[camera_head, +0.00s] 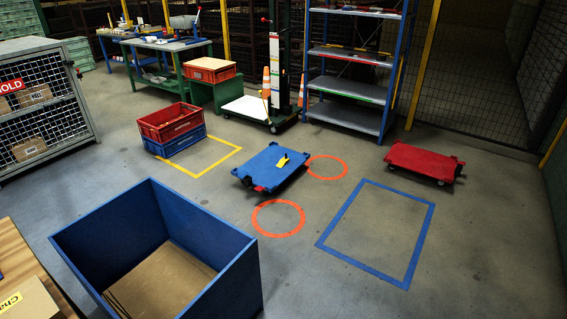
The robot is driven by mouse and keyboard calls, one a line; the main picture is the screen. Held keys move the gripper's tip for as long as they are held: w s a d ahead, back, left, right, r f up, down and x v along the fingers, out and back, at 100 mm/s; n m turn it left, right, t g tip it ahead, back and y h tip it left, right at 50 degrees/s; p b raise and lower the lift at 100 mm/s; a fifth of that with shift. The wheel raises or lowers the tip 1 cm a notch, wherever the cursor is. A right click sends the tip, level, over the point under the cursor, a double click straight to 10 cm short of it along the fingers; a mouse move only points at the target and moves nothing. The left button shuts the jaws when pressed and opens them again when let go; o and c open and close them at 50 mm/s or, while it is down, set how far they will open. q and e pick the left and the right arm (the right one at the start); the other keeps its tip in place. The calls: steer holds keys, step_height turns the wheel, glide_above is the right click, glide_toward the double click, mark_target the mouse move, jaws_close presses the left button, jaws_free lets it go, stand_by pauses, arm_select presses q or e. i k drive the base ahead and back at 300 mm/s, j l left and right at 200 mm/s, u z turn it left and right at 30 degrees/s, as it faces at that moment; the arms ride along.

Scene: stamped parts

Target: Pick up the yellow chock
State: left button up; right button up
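A small yellow piece, which looks like the yellow chock (282,162), lies on top of a blue wheeled dolly (262,168) near the middle of the camera_head view. The dolly stands on the floor between two orange floor rings.
A large blue bin (190,200) stands in the front left. Red and blue crates (170,122) are stacked behind it. A red dolly (425,162) stands at the right, and a blue shelf rack (352,65) at the back. The floor inside the blue taped rectangle (431,232) is clear.

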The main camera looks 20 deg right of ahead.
mark_target(282, 161)
steer(key=i+l+z, duration=0.3)
steer(key=i+l, duration=0.15)
steer(key=i+l+z, duration=0.25)
steer(key=i, duration=0.5)
steer(key=i+l+z, duration=0.3)
steer(key=i, duration=0.3)
steer(key=i+z, duration=0.25)
steer(key=i, duration=0.4)
